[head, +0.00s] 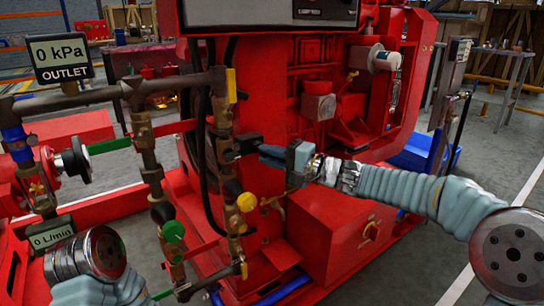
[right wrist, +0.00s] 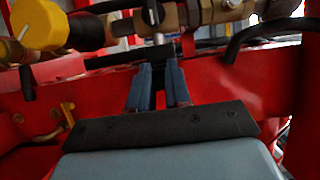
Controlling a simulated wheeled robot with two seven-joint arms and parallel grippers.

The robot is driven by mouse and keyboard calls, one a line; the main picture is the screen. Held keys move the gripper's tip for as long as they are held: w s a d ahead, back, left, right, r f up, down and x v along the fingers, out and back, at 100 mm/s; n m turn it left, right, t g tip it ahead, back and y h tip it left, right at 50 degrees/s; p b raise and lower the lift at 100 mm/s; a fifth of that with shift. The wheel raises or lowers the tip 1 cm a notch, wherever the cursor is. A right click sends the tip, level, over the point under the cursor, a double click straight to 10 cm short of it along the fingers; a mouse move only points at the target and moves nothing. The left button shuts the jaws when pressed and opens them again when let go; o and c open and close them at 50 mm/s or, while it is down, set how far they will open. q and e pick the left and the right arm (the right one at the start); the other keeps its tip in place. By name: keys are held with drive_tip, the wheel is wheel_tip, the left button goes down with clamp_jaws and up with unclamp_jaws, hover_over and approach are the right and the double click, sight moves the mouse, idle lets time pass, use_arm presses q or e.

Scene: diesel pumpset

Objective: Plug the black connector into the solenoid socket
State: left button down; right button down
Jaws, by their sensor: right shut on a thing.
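The black connector (head: 249,143) is at the fingertips of my right gripper (head: 268,155), in the middle of the head view. My right gripper is shut on it. The connector is close to the upright brass valve pipe (head: 222,118) on its left; I cannot tell whether they touch. I cannot clearly make out the solenoid socket. My left gripper is not in view; only my left arm shows at lower left.
Pipes with a yellow knob (head: 246,202) and a green knob (head: 173,231) stand around the work spot. The red engine (head: 330,90) and red box (head: 335,230) are behind my right arm. An outlet display (head: 60,58) stands at upper left. Grey floor is open at right.

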drive_tip(key=shift+w+a, duration=0.35)
drive_tip(key=shift+w, duration=0.1)
drive_tip(key=c, duration=1)
unclamp_jaws()
drive_tip(key=v, duration=1.3)
drive_tip(key=shift+s+d+b, duration=0.25)
drive_tip(key=shift+d+b, duration=0.05)
drive_tip(key=shift+b, duration=0.05)
drive_tip(key=shift+f, duration=0.1)
